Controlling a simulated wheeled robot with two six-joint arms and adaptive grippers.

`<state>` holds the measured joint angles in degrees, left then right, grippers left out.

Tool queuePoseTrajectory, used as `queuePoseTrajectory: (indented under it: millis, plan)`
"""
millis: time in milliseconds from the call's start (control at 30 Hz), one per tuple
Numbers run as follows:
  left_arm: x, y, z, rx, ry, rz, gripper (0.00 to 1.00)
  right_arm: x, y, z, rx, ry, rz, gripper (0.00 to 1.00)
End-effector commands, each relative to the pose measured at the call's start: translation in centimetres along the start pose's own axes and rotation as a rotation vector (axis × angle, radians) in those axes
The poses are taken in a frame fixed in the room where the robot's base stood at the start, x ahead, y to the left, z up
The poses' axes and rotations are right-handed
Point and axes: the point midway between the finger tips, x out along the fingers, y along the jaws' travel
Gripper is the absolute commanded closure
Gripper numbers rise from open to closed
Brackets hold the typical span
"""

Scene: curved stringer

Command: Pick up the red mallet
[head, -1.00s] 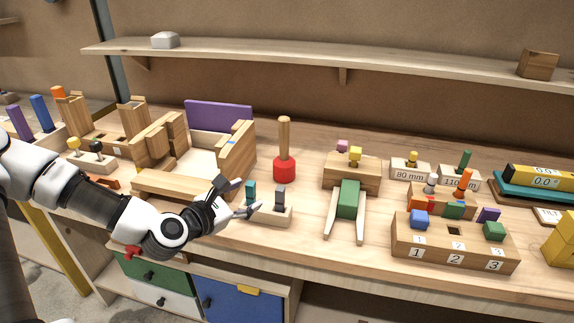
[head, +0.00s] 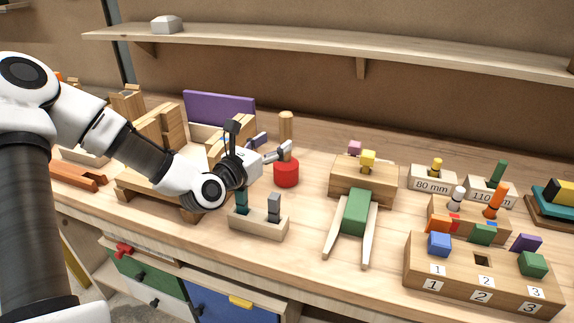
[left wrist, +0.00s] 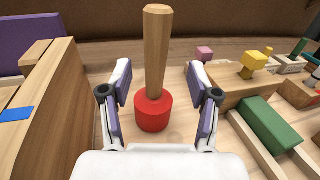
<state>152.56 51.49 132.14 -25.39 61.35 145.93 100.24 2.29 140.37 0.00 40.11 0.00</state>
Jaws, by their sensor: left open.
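The red mallet stands upright on its red head (head: 286,173) on the workbench, with its wooden handle (head: 286,126) pointing up. In the left wrist view the mallet (left wrist: 154,70) is ahead, with its handle roughly midway between the fingers. My left gripper (head: 275,145) is open and close to the mallet, at the height of the handle. In the left wrist view its two fingers (left wrist: 160,105) are spread wide and appear to be short of the handle, with no visible contact. In the head view the fingers partly cover the lower handle. My right gripper is not in view.
A wooden frame with a purple panel (head: 218,110) stands left of the mallet. A small block with teal and grey pegs (head: 258,222) sits in front. A wooden stand with a green block (head: 356,211) is to the right. A shelf (head: 330,48) runs above the bench.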

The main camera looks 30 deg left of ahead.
Motion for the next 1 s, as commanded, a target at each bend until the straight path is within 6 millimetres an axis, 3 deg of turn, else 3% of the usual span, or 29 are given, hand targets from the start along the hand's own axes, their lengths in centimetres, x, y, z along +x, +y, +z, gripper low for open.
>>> queuePoseTrajectory:
  millis: [167,433,667,700,867,1000]
  plan:
    - [1.8,0.0,0.1,0.003,0.000,0.000,0.39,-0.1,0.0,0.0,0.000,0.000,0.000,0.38]
    - [6.2,0.4,0.2,0.004,0.000,-0.001,0.39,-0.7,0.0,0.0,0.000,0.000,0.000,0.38]
    - [6.7,0.4,0.1,-0.002,-0.001,0.000,0.39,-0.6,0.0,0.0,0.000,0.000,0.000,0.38]
    - [6.6,0.4,0.1,-0.002,-0.001,0.000,0.46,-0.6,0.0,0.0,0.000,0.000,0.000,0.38]
    - [6.6,0.4,0.1,-0.002,-0.001,0.000,1.00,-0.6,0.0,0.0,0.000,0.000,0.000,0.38]
    - [6.6,0.4,0.2,-0.001,-0.002,0.000,1.00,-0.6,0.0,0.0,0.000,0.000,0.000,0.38]
